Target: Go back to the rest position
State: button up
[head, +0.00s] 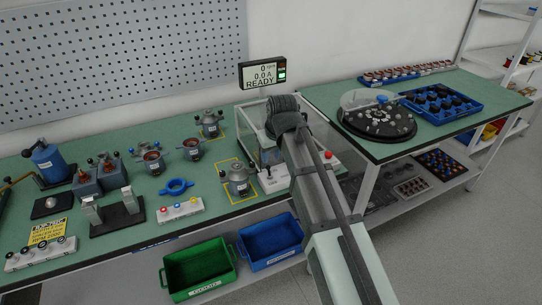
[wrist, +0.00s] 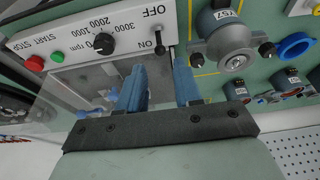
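My gripper (wrist: 160,88) shows in the wrist view as two blue fingers set apart, with nothing between them. It hangs over the test station, near a white control panel (wrist: 75,42) with a START/STOP pair, an rpm knob and a toggle switch (wrist: 158,42) marked OFF and ON. In the head view my arm reaches in from the lower right, its wrist (head: 285,118) over the station; it largely hides the fingers. A grey motor (head: 237,180) stands left of the station in a yellow-marked square; it also shows in the wrist view (wrist: 230,48).
A display (head: 262,73) reads 0 rpm, 0.0 A, READY. A clear-walled box (head: 252,125) stands below it. Motors, a blue ring (head: 176,187) and fixtures occupy the left bench. Green (head: 198,268) and blue (head: 270,240) bins sit below. A round carousel (head: 376,124) stands right.

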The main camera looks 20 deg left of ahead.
jog(key=s+a+f+m+g+y, duration=0.1)
jog(key=s+a+f+g, duration=0.25)
jog(key=s+f, duration=0.45)
jog(key=s+a+f+g, duration=0.2)
jog(key=s+a+f, duration=0.2)
jog(key=s, duration=0.8)
jog(key=w+d+f+m+h, duration=0.2)
jog(key=d+f+m, duration=0.3)
jog(key=d+f, duration=2.2)
jog(key=s+d+f+m+g, duration=0.1)
jog(key=s+d+f+g, duration=0.1)
jog(key=s+d+f, duration=0.5)
jog(key=s+d+f+m+g+h, duration=0.1)
jog(key=s+d+f+m+g, duration=0.1)
jog(key=s+d+f, duration=0.6)
jog(key=s+d, duration=0.5)
jog(key=d, duration=0.2)
jog(key=shift+s+d+h, duration=0.25)
jog(key=shift+d+h, duration=0.05)
jog(key=shift+d, duration=0.05)
jog(key=shift+r, duration=0.1)
